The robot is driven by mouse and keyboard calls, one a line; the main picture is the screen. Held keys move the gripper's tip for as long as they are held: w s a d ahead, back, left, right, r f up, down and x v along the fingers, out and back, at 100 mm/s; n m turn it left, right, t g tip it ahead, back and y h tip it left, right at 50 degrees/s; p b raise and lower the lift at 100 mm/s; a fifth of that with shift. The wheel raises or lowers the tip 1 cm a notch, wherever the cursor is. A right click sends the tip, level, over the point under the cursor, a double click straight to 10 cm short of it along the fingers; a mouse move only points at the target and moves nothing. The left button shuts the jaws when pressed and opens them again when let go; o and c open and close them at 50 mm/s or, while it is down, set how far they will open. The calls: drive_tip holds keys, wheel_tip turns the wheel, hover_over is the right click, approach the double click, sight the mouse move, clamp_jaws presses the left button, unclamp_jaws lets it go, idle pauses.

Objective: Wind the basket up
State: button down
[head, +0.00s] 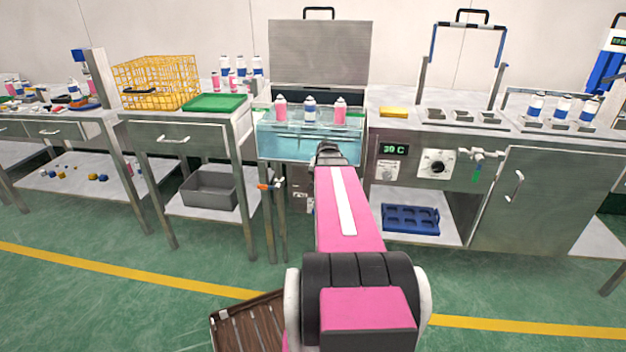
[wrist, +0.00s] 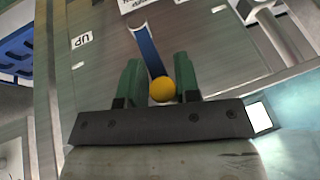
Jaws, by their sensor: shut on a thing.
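In the wrist view the fingers of my gripper (wrist: 157,80) are green and closed around a round yellow knob (wrist: 162,90). The knob sits on the end of a blue crank arm (wrist: 148,48), which runs to a pivot on a grey metal panel. A label reading "UP" (wrist: 82,40) shows upside down beside it. In the head view my arm hides the crank and fingertips. The clear water bath (head: 272,146) stands just beyond my arm, with a pink can (head: 281,110), a blue-and-white can (head: 310,110) and another pink can (head: 341,112) at its top. Their basket is not clearly visible.
The bath's grey lid (head: 320,55) stands raised behind it. A yellow wire crate (head: 157,82) and a green tray (head: 215,103) stand on the left bench. A control panel with a dial (head: 436,163) is to the right. An orange-handled valve (head: 268,186) sits below the bath.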

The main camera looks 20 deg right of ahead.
drive_tip(key=s+d+f+m+t+y, duration=0.4)
drive_tip(key=d+f+t+y, duration=0.3)
drive_tip(key=t+y, duration=0.3)
drive_tip(key=shift+s+d+f+t+y, duration=0.35)
drive_tip(key=shift+s+f+y, duration=0.2)
drive_tip(key=shift+f+y, duration=0.2)
drive_tip(key=shift+f+m+h, duration=0.1)
drive_tip(key=shift+m+h, duration=0.15)
drive_tip(key=shift+m, duration=0.05)
idle(0.4)
drive_tip(key=c, duration=1)
unclamp_jaws()
drive_tip(key=shift+c, duration=0.2)
